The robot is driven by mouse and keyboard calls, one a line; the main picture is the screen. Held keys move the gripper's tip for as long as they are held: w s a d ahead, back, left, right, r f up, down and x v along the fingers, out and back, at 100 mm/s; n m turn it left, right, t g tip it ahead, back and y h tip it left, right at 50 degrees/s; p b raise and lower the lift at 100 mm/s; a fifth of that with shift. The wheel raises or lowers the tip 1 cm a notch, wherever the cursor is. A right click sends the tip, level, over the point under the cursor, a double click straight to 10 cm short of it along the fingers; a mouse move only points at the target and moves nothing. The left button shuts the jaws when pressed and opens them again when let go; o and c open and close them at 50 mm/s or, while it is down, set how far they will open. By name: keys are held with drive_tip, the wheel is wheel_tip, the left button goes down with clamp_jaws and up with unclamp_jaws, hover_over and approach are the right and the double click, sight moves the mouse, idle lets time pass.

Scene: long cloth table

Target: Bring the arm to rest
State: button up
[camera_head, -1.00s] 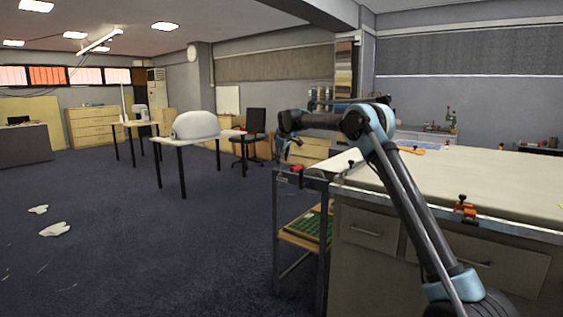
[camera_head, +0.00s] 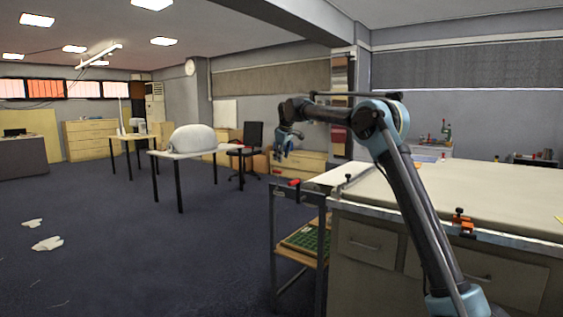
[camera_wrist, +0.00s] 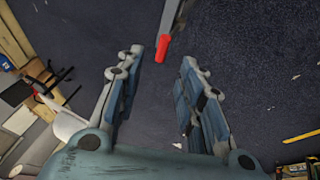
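My gripper (camera_head: 283,154) hangs at the end of my raised arm, left of the cloth table (camera_head: 490,190) and above the level of its top. In the wrist view my gripper (camera_wrist: 168,85) has its two fingers spread apart with nothing between them. Past the fingertips there is dark floor and a red-tipped clamp bar (camera_wrist: 163,48). Nothing is held.
Orange clamps (camera_head: 461,222) sit on the table's near edge. A metal frame with a red clamp handle (camera_head: 294,183) stands at the table's left end. A white table with a rounded white object (camera_head: 193,138) stands farther back. Open floor (camera_head: 150,250) lies to the left.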

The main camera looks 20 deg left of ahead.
idle(0.4)
drive_tip(key=s+d+r+m+h, duration=0.1)
drive_tip(key=s+d+r+m, duration=0.15)
drive_tip(key=d, duration=0.95)
drive_tip(key=s+d+r+m, duration=0.1)
drive_tip(key=s+d, duration=0.3)
drive_tip(key=d, duration=0.9)
drive_tip(key=s+d+f+m+h, duration=0.1)
drive_tip(key=s+d+m, duration=0.1)
drive_tip(key=s+d, duration=0.65)
drive_tip(key=s+d+f+m, duration=0.2)
drive_tip(key=s+d, duration=0.3)
drive_tip(key=d, duration=0.6)
drive_tip(key=s+d+f+m+g+h, duration=0.1)
drive_tip(key=s+d+f+m, duration=0.1)
drive_tip(key=s+d+f, duration=0.5)
drive_tip(key=s+d+f+m, duration=0.25)
drive_tip(key=s+d, duration=0.35)
drive_tip(key=s, duration=0.4)
drive_tip(key=s+d+f+m+g, duration=0.1)
drive_tip(key=s+d+f+m, duration=0.2)
drive_tip(key=s+f, duration=1.4)
drive_tip(key=d, duration=0.3)
drive_tip(key=shift+s, duration=0.15)
drive_tip(key=shift+f, duration=0.1)
